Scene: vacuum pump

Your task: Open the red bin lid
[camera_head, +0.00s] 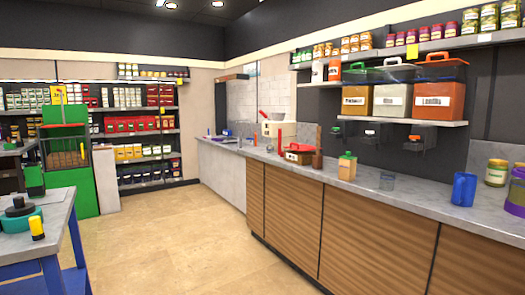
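My gripper is not in view. Several things carry red, and I cannot tell for sure which is the red bin. On the upper right shelf, a labelled bin (438,99) has a red-orange handle and top that look shut. On the counter, a small red-topped box (298,153) stands beside a brown upright object. At the left, a green stand (82,188) has a red strip (64,125) across its top, above brown contents.
A long counter (345,181) runs along the right wall, with a blue jug (464,189), a green-topped bottle (347,166) and jars on it. A table with blue legs (54,207) stands at the lower left. Stocked shelves (136,135) line the back. The middle floor (172,240) is clear.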

